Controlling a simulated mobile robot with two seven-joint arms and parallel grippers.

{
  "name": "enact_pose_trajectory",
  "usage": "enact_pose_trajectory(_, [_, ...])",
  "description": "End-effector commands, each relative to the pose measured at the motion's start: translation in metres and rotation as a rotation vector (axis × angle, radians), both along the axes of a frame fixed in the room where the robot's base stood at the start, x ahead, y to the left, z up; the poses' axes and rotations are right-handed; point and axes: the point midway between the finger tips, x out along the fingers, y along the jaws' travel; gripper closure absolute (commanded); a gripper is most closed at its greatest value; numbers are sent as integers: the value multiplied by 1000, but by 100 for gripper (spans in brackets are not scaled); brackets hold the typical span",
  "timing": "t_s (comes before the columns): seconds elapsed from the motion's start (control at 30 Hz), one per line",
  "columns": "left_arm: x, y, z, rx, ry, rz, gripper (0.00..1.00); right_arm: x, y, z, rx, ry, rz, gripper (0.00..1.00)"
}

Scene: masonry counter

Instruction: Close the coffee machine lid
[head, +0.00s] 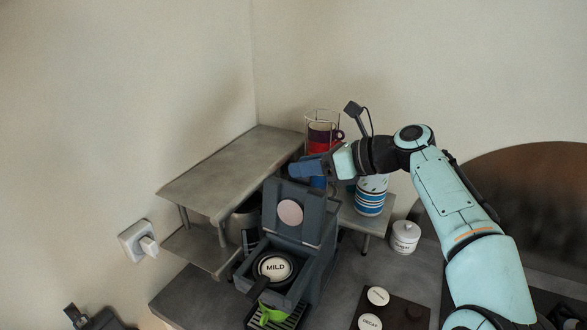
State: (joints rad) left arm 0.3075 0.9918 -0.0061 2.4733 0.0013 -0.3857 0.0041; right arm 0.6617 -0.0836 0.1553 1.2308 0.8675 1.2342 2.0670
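The dark grey coffee machine (318,272) stands on the counter with its lid (309,225) raised upright. A pale pinkish disc (290,212) shows on the lid's inner face. A round pod marked MILD (275,267) sits in the open chamber below. My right gripper (305,169) has blue fingers and is just behind and above the lid's top edge. Whether it touches the lid, and how far its fingers are apart, I cannot tell.
A grey two-level shelf (235,170) stands close to the machine's left. Stacked cups (370,195) and a wire cup rack (322,125) are behind it. A white jar (405,236) and a dark pod tray (405,313) are to the right. A green cup (270,316) stands under the machine.

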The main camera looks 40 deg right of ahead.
Motion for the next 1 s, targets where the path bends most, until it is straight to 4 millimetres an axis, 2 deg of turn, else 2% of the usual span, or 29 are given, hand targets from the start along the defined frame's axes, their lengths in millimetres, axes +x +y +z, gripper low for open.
enact_pose_trajectory(0.2, [1, 0, 1, 0, -1, -1, 0, 21, 14, -9, 2, 1, 1, 65])
enact_pose_trajectory(0.57, [1, 0, 1, 0, -1, -1, 0, 26, 16, -11, 0, -1, 0, 65])
enact_pose_trajectory(0.6, [1, 0, 1, 0, -1, -1, 0, 26, 16, -11, 0, -1, 0, 71])
enact_pose_trajectory(0.7, [1, 0, 1, 0, -1, -1, 0, 25, 16, -11, 0, -1, 0, 100])
enact_pose_trajectory(1.0, [0, 0, 0, 0, 0, 0, 0, 24, 17, -11, -9, -6, 0, 100])
